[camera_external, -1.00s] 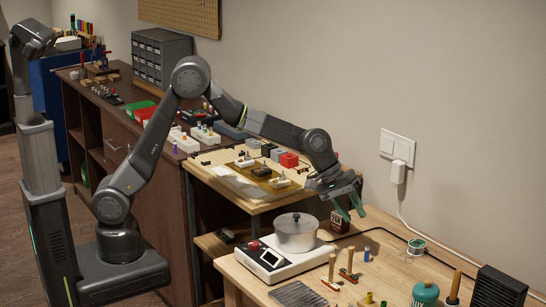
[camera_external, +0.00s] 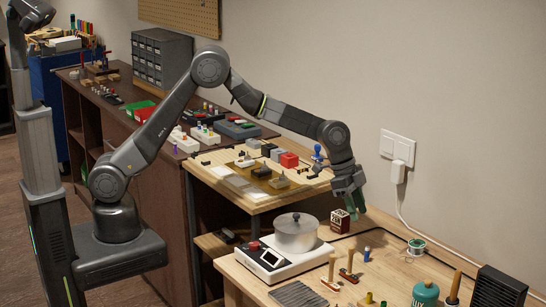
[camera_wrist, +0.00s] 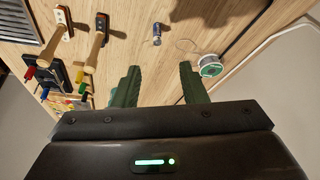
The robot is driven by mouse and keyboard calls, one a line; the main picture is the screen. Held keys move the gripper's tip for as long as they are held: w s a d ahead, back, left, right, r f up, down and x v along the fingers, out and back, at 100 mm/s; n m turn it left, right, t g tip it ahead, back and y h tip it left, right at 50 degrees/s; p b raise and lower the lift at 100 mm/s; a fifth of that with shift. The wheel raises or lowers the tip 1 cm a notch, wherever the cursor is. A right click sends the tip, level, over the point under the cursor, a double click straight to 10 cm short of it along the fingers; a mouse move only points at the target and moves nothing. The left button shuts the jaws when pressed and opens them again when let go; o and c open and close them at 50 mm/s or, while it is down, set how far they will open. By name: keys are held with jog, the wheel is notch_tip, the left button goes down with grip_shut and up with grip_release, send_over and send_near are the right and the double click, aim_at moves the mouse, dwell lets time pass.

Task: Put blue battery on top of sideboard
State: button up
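A small blue battery (camera_external: 367,254) stands upright on the light wooden workbench (camera_external: 340,292), right of the silver pot. In the wrist view the battery (camera_wrist: 157,34) is ahead of the gap between my fingertips. My gripper (camera_external: 352,206) is open and empty, with green fingers pointing down above the back of the workbench. The fingers also show apart in the wrist view (camera_wrist: 158,80), not touching the battery. The sideboard, seemingly the long dark brown cabinet (camera_external: 153,200), stands at the left along the wall.
A cable runs along the back. The cabinet top holds red and green bins (camera_external: 140,110) and battery holders (camera_external: 207,134).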

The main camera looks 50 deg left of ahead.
send_over(367, 254)
jog(key=a, duration=0.2)
jog(key=f, duration=0.6)
jog(key=shift+a+p, duration=0.2)
jog(key=shift+p, duration=0.1)
jog(key=shift+p+x, duration=0.65)
jog(key=shift+x, duration=2)
jog(key=shift+s, duration=0.1)
grip_shut()
